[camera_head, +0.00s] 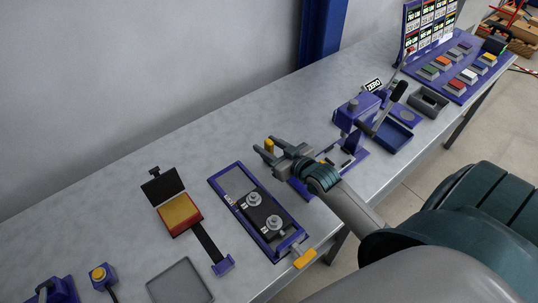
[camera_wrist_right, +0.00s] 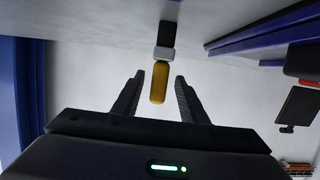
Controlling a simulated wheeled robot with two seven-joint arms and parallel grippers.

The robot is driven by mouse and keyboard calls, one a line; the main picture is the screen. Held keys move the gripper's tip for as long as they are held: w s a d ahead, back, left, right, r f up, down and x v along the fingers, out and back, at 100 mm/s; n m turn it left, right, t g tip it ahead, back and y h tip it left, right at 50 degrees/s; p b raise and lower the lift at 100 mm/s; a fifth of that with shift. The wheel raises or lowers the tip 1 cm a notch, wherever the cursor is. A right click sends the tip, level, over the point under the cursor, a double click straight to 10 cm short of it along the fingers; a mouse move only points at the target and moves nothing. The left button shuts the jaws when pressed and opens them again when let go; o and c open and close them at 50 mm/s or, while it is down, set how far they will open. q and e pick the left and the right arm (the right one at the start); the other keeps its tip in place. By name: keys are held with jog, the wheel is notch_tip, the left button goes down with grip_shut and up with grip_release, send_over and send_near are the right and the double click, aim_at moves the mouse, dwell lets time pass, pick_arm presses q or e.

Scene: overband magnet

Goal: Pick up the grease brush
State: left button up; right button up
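The grease brush (camera_wrist_right: 160,80) has a yellow handle, a grey collar and a black end. In the right wrist view it lies between the two fingers of my right gripper (camera_wrist_right: 158,78), with a gap on each side. In the head view only a small yellow part of the brush (camera_head: 269,146) shows, between the fingertips of my right gripper (camera_head: 265,149). That gripper is open over the grey bench. Whether the brush touches the bench is unclear. My left gripper is not in view.
A blue tray with weight-like parts (camera_head: 238,178) is left of the right gripper. A blue lever press (camera_head: 363,112) stands to its right. An open box with a yellow-red pad (camera_head: 180,214) is farther left. The bench (camera_head: 150,150) is clear towards the wall.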

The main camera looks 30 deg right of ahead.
jog(key=shift+p+x, duration=0.6)
jog(key=shift+x, duration=1.3)
jog(key=shift+d+f, duration=0.1)
jog(key=shift+f, duration=0.05)
jog(key=shift+c, duration=0.6)
grip_shut()
